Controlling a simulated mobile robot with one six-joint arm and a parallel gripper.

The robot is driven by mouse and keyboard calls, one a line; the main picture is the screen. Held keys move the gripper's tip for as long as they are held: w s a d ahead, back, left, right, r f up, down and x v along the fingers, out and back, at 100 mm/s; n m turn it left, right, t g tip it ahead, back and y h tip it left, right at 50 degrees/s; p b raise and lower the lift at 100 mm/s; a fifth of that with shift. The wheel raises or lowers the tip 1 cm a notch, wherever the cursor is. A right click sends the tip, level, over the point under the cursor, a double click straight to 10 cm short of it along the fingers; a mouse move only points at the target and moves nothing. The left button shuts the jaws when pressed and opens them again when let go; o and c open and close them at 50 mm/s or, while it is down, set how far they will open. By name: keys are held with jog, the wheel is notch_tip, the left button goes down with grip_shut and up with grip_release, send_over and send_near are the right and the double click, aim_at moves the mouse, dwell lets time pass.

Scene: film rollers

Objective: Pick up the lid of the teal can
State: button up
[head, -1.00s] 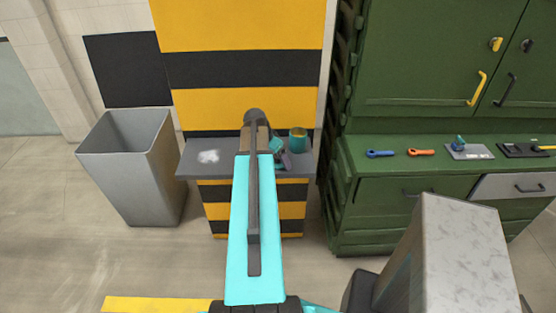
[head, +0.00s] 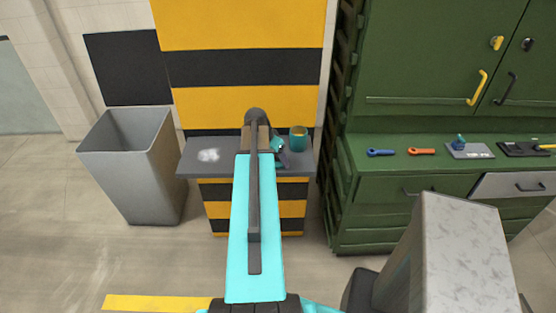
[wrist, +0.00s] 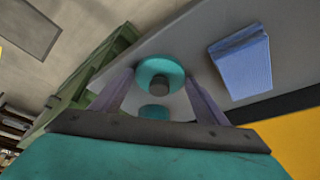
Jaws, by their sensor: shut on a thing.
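The teal can (head: 298,139) stands at the right of a grey shelf, and its top looks open with a yellowish inside. My gripper (head: 283,157) is just left of and in front of the can, partly hidden by my own arm. In the wrist view my two purple fingers (wrist: 160,85) are shut on the sides of a round teal lid (wrist: 147,67) with a dark knob in its middle. A smaller teal patch shows below the knob; I cannot tell what it is.
The grey shelf (head: 192,168) also bears a white patch (head: 208,155). A blue block (wrist: 240,65) lies on a grey surface in the wrist view. A grey bin (head: 130,165) stands left. A green cabinet (head: 380,205) with tools on its top stands right.

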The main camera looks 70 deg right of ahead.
aim_at(276, 162)
jog(key=shift+r, duration=0.15)
jog(key=shift+r+b, duration=0.9)
jog(key=shift+r, duration=0.45)
jog(key=shift+a+r, duration=0.2)
jog(key=w+a+b, duration=0.2)
jog(key=a+b, duration=0.2)
jog(key=a, duration=0.3)
jog(key=w+a+r+b, duration=0.1)
jog(key=w+a+b, duration=0.1)
jog(key=a+b, duration=0.3)
jog(key=shift+a+r, duration=0.25)
jog(key=shift+a, duration=1.25)
jog(key=shift+w, duration=0.1)
